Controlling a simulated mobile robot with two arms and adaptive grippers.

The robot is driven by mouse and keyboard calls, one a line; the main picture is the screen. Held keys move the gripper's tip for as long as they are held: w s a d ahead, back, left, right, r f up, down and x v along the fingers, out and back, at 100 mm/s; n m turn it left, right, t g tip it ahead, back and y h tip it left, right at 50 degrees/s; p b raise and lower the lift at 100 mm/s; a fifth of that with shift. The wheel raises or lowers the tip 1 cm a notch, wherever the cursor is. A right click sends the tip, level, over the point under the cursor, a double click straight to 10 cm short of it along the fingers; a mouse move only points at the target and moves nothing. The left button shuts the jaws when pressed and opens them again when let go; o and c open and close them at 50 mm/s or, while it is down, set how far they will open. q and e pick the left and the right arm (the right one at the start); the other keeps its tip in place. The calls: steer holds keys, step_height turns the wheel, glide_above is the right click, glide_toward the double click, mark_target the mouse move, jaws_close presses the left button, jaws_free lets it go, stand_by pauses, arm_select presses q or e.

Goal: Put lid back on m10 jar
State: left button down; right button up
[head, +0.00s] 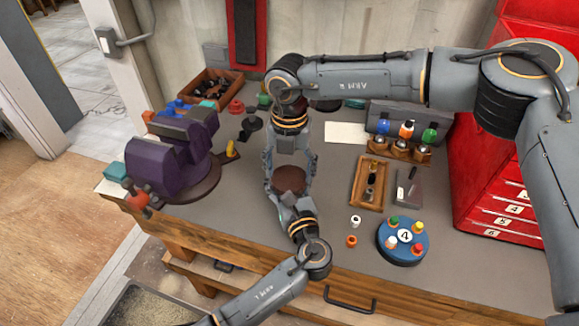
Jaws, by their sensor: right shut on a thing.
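A dark brown round piece, likely the lid (290,180), is between the fingers of my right gripper (290,172), which comes down from the back over the middle of the bench. The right gripper is shut on it. My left gripper (287,199) reaches in from the front and is close below the brown piece, overlapping it in the view. I cannot tell whether its fingers are open or hold anything. I cannot make out the m10 jar; it may be hidden behind the grippers.
A purple vise (165,158) stands at the left of the bench. A wooden tray (368,183), a blue round holder (402,252) with coloured pegs and two small rings (351,241) lie to the right. A red tool cabinet (505,205) bounds the right side. Bare bench shows around the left gripper.

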steer(key=shift+f, duration=0.15)
steer(key=m, duration=0.4)
steer(key=shift+m, duration=0.4)
steer(key=m, duration=0.5)
steer(key=shift+s+d+m, duration=0.1)
steer(key=shift+m, duration=0.2)
steer(key=m, duration=0.5)
steer(key=shift+s, duration=0.1)
steer(key=m, duration=0.2)
steer(key=shift+s+m, duration=0.25)
steer(key=shift+m, duration=0.15)
steer(key=shift+w+m, duration=0.1)
steer(key=shift+m, duration=1)
steer(key=o, duration=0.8)
